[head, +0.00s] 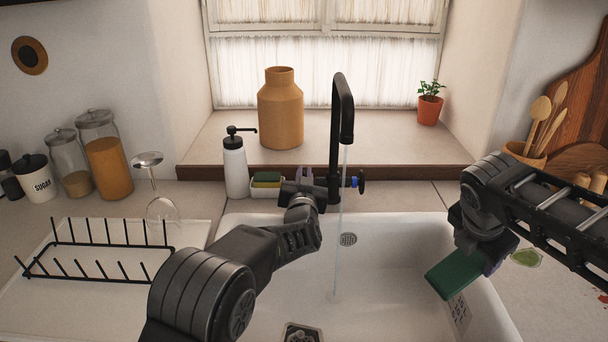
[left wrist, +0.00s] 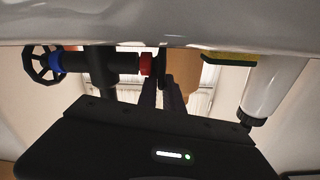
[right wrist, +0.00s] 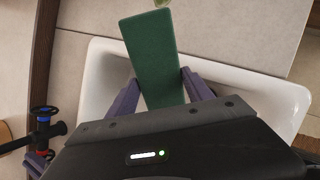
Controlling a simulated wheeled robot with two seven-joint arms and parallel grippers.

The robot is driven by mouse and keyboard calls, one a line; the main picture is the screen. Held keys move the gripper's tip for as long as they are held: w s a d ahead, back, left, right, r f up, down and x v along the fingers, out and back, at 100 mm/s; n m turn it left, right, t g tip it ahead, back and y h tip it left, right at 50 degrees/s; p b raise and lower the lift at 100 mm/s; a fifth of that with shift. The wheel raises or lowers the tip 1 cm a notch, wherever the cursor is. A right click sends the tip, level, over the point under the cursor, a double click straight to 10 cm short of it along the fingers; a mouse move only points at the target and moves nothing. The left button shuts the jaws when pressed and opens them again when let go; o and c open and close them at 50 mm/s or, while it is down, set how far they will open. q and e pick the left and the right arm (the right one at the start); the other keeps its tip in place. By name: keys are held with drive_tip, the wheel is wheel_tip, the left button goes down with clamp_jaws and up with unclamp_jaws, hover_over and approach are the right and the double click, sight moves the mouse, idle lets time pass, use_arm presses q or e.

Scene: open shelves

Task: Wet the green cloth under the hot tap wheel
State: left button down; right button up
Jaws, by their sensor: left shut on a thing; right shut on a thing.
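The black tap (head: 343,110) stands behind the white sink (head: 400,245), and a thin stream of water (head: 339,220) falls from its spout. My left gripper (head: 304,178) is shut at the tap's left side, by the red-marked hot valve (left wrist: 147,64); the hot wheel itself is mostly hidden at its fingers. The blue-marked wheel (head: 358,182) is on the tap's right. My right gripper (head: 488,258) is shut on the green cloth (head: 455,273), a flat folded piece, above the sink's right side. The cloth (right wrist: 150,50) is well apart from the water.
A white soap pump (head: 235,165) and a sponge holder (head: 267,187) stand left of the tap. A dish rack (head: 95,262) and an upturned wine glass (head: 160,208) are on the left. The basin between the stream and cloth is clear.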

use_arm(q)
drive_tip(key=shift+w+r+g+p, duration=0.25)
drive_tip(key=shift+g+p, duration=0.45)
drive_tip(key=shift+p, duration=1.65)
drive_tip(key=shift+w+r+g+p, duration=0.15)
drive_tip(key=shift+g+p, duration=0.55)
drive_tip(key=shift+p, duration=1.6)
drive_tip(key=shift+f+p, duration=0.25)
drive_tip(key=shift+p, duration=0.15)
drive_tip(key=shift+f, duration=0.15)
drive_tip(key=c, duration=1.8)
unclamp_jaws()
drive_tip(key=shift+s, duration=0.15)
